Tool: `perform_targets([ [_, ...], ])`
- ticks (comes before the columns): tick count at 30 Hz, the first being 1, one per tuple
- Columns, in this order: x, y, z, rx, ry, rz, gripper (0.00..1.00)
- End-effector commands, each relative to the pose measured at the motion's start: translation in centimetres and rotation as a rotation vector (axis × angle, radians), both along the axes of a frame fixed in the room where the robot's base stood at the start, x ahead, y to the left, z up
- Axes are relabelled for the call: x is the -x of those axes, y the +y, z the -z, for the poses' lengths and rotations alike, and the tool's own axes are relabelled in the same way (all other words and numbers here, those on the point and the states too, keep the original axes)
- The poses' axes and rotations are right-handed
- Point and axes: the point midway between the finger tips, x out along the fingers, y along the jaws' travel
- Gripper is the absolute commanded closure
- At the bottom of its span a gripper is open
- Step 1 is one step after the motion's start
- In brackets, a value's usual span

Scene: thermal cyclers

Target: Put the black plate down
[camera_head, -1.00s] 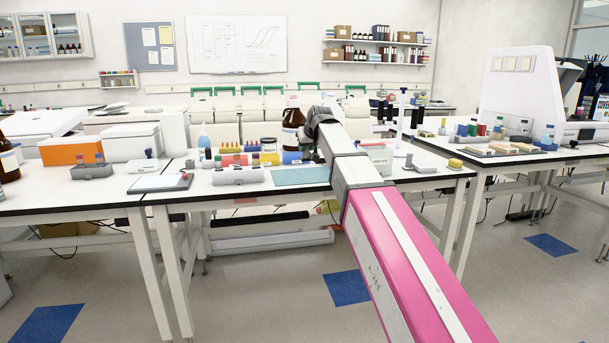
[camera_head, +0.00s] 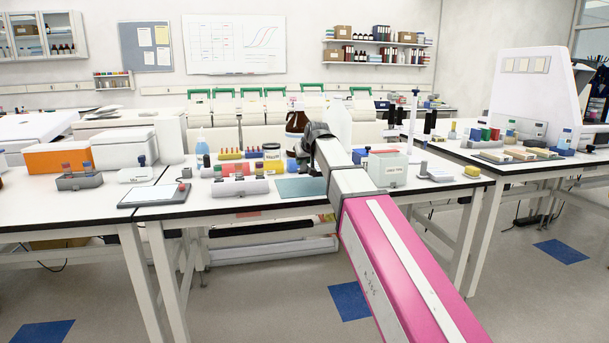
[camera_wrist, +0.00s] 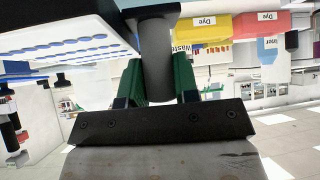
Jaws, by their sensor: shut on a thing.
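In the wrist view my gripper (camera_wrist: 160,80) has green fingers on either side of a dark grey, upright-looking piece (camera_wrist: 156,58). In the camera_head view my gripper (camera_head: 304,152) is a small dark shape over the middle bench, at the end of my arm. The plate cannot be made out clearly there. A flat teal mat (camera_head: 300,188) lies on the bench just below and beside my gripper.
A flat white-topped device (camera_head: 153,195) lies at the left front. In the wrist view a white surface with blue ovals (camera_wrist: 70,42) is close by.

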Motion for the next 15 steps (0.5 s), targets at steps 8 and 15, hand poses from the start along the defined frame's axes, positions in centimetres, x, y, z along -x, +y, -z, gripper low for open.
perform_targets([
  [8, 0.0, 0.0, 2.6, 0.000, 0.000, 0.000, 1.00],
  [15, 0.0, 0.0, 5.3, 0.000, 0.000, 0.000, 1.00],
])
